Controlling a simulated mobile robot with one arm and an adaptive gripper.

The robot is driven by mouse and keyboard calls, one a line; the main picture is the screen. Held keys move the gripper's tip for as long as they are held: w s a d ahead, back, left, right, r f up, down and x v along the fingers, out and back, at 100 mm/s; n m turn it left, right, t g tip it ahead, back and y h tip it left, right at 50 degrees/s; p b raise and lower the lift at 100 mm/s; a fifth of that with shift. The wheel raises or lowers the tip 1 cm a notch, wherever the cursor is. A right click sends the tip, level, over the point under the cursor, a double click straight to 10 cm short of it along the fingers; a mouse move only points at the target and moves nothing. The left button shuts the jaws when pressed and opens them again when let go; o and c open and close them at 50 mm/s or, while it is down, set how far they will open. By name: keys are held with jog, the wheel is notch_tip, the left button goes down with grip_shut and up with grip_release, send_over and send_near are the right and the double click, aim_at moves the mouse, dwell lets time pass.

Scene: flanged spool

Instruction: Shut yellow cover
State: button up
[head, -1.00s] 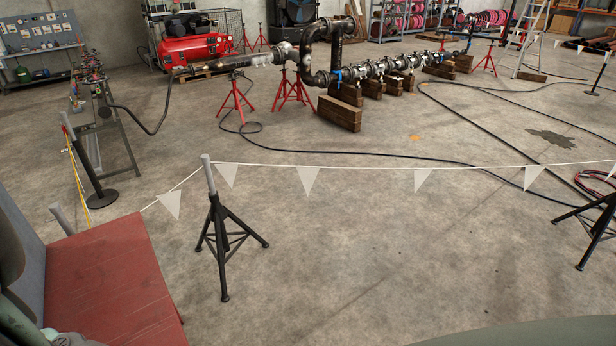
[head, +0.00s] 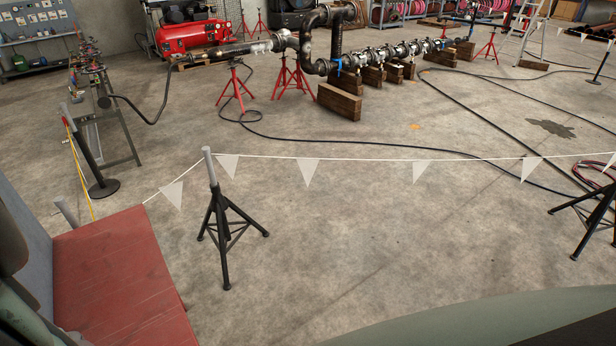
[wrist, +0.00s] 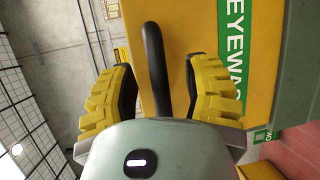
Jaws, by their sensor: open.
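The yellow cover (wrist: 187,28) fills the upper middle of the wrist view, with a green-and-white eyewash sign (wrist: 236,45) to its right. A black bar-like handle (wrist: 153,65) stands out from the cover. My gripper (wrist: 158,78) is open, with one yellow ridged finger on each side of the handle. Gaps show between the handle and both fingers; its lower end is hidden behind my gripper's body. How far the cover is swung cannot be told. Neither the cover nor my gripper can be made out in the head view.
A red surface (head: 120,275) lies at the lower left of the head view. A black tripod stand (head: 222,225) carries a line of white pennants (head: 308,170) across the floor. Pipework (head: 330,65) on red stands is farther back.

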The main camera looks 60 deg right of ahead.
grip_shut()
